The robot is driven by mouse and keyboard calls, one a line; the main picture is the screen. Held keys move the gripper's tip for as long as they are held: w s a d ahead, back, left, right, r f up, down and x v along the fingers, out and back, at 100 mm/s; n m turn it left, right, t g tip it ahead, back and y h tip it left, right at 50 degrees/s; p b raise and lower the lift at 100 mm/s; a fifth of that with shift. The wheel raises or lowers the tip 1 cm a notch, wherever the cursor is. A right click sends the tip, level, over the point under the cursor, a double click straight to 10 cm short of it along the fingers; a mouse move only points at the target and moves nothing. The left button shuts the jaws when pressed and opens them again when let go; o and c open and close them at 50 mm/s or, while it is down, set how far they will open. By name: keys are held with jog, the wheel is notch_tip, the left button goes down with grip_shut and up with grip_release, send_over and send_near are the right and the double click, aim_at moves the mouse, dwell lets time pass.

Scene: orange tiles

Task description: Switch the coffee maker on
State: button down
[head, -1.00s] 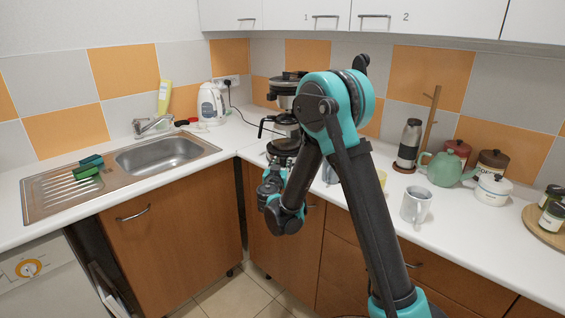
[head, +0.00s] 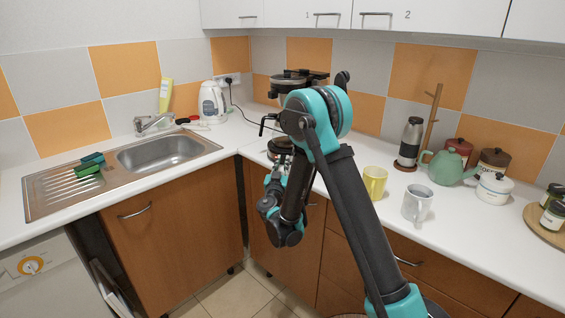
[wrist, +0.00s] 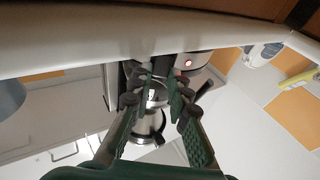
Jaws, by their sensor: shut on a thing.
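The coffee maker (head: 290,80) stands on the counter near the corner, dark with metal parts, and my arm covers much of it. In the wrist view, the coffee maker's silver jug (wrist: 150,122) and a round red light (wrist: 187,62) on a metal surface show past my fingers. My gripper (wrist: 163,82) is at the front of the coffee maker, with its fingertips close together beside the red light. It is shut on part of the coffee maker, but I cannot tell which part.
A yellow mug (head: 375,182) and a white mug (head: 417,204) stand on the counter right of my arm. A white kettle (head: 212,103) stands in the corner, left of the coffee maker. A sink (head: 168,154) is at left. Wall cupboards hang above.

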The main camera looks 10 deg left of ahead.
jog(key=shift+t, duration=0.3)
jog(key=c, duration=1.4)
grip_release()
jog(key=shift+c, duration=0.2)
notch_tip(320, 180, up, 10)
jog(key=shift+f, duration=0.1)
jog(key=shift+s, duration=0.15)
